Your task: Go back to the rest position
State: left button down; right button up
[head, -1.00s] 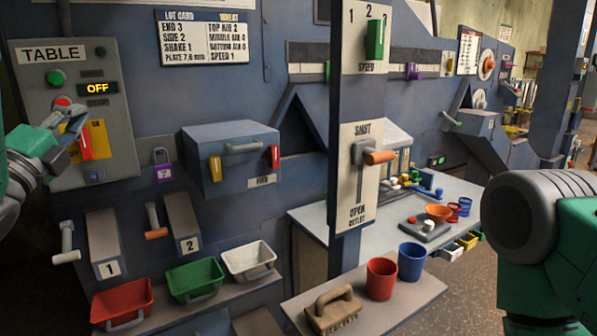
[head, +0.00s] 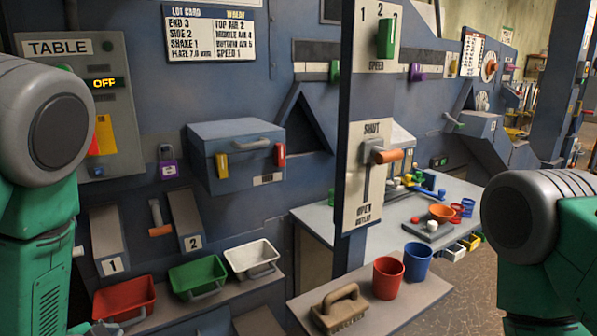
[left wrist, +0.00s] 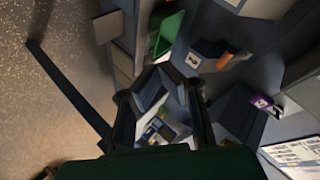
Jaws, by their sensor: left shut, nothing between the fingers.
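My left arm stands at the left edge of the head view, its grey joint and green housing large in front of the TABLE panel (head: 117,150). My left gripper (left wrist: 165,70) shows in the left wrist view, shut, with nothing between its fingers. It is apart from the machine there. In the head view only a small grey piece of it shows at the bottom left, by the red bin (head: 122,297). My right arm shows at the right edge of the head view, but its gripper is out of view.
A green bin (head: 197,276) and a white bin (head: 250,258) stand on the ledge. A brush (head: 340,307), a red cup (head: 387,278) and a blue cup (head: 417,262) stand on a lower shelf. The post with the SHUT/OPEN outlet lever (head: 385,156) stands between my arms.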

pick_arm(q)
jog(key=s+d+f+n+g, duration=0.2)
jog(key=s+f, duration=0.3)
jog(key=s, duration=0.4)
jog(key=s+d+f+n+g, duration=0.3)
jog(key=s+f+g, duration=0.2)
jog(key=s, duration=0.4)
jog(key=s+d+f+n+g+h, duration=0.1)
jog(key=s+d+f+n+g, duration=0.2)
jog(key=s+f, duration=0.3)
jog(key=s, duration=0.3)
jog(key=shift+s+d+f+g, duration=0.3)
jog(key=shift+s+f, duration=0.1)
jog(key=shift+a, duration=0.15)
jog(key=shift+a+f, duration=0.15)
jog(key=shift+a, duration=0.2)
jog(key=shift+d, duration=0.4)
jog(key=shift+a, duration=0.25)
